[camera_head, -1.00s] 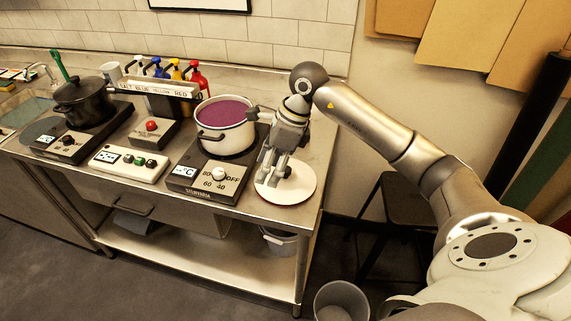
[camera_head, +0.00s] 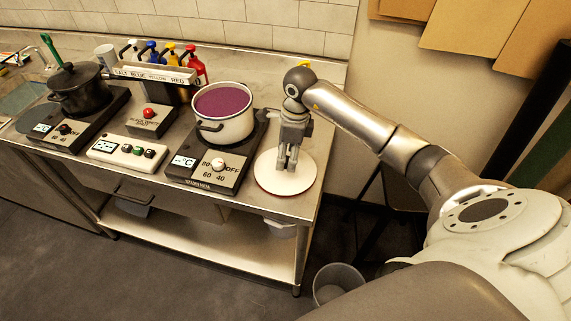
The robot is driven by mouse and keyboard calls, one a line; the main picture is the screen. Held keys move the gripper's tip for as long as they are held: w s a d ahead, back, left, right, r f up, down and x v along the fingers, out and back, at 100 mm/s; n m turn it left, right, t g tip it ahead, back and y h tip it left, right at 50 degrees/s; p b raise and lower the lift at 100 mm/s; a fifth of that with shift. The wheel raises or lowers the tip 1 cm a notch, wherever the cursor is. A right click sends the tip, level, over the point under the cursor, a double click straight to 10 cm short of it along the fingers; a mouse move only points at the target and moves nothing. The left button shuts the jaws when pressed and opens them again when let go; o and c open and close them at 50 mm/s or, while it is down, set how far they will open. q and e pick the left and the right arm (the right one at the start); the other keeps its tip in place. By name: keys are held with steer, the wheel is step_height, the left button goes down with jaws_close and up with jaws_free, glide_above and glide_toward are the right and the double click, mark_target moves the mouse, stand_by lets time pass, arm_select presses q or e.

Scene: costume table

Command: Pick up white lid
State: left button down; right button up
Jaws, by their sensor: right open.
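The white lid (camera_head: 272,182) is a round disc with a reddish rim. It lies flat on the right end of the steel table, beside the hot plate. My right gripper (camera_head: 287,166) points down over the middle of the lid. It is open, with its fingers close together in this view. The fingers hide the lid's centre, and I cannot tell whether they touch it. My left gripper is not in view.
A white pot (camera_head: 223,117) with purple liquid stands on a hot plate (camera_head: 203,172) left of my right gripper. A black pot (camera_head: 80,92) and labelled bottles are farther left. A grey bin (camera_head: 337,280) stands on the floor.

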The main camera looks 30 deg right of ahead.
steer(key=shift+w+a+f, duration=0.1)
steer(key=shift+f, duration=1)
jaws_close()
steer(key=shift+r, duration=0.15)
